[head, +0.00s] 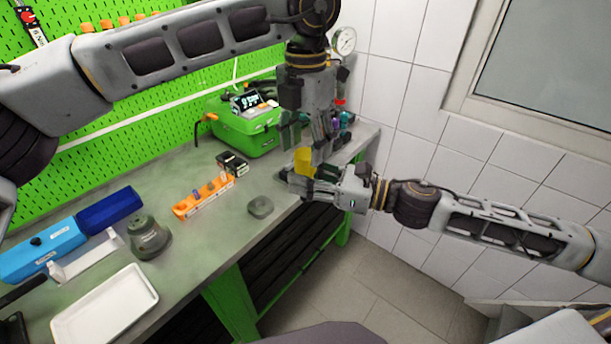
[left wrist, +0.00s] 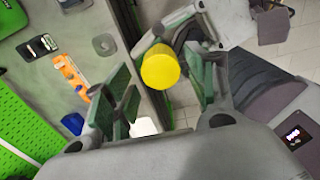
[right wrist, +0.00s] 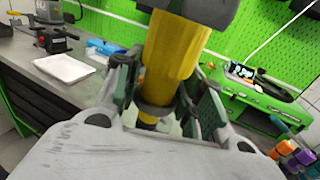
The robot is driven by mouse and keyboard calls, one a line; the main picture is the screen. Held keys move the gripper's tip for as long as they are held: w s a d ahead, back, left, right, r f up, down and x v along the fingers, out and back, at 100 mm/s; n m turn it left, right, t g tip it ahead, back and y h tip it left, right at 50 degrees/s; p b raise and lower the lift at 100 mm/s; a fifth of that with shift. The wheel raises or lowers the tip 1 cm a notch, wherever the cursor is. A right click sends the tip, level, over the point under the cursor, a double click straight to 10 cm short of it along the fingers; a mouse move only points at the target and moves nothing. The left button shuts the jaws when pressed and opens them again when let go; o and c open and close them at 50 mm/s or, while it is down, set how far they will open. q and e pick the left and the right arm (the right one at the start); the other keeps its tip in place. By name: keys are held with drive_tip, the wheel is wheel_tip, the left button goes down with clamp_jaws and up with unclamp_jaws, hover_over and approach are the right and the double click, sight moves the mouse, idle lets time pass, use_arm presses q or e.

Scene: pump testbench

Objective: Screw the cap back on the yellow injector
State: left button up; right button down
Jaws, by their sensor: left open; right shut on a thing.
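The yellow injector (head: 303,160) is held in my right gripper (head: 305,178), near the bench's front right edge. In the right wrist view the injector (right wrist: 175,48) stands roughly upright, slightly tilted, between the shut fingers. A dark ring sits around its lower part. My left gripper (head: 312,132) is open and points down above the injector. In the left wrist view the injector's round yellow end (left wrist: 160,68) shows between the spread left fingers, apart from them. I cannot make out a separate cap in any view.
A green device (head: 245,132) stands at the back of the bench. An orange rack (head: 203,198), a small black device (head: 233,163) and a grey block (head: 260,207) lie left of the grippers. A white tray (head: 105,305) is at front left. Colored bottles (right wrist: 290,147) stand at the far right.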

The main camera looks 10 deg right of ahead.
sight(306, 153)
use_arm(q)
drive_tip(key=shift+f, duration=1.55)
drive_tip(key=c, duration=1.1)
drive_tip(key=o, duration=1.2)
drive_tip(key=shift+c, duration=0.2)
drive_tip(key=shift+r, duration=0.15)
drive_tip(key=shift+r, duration=2.1)
drive_tip(key=shift+c, duration=0.3)
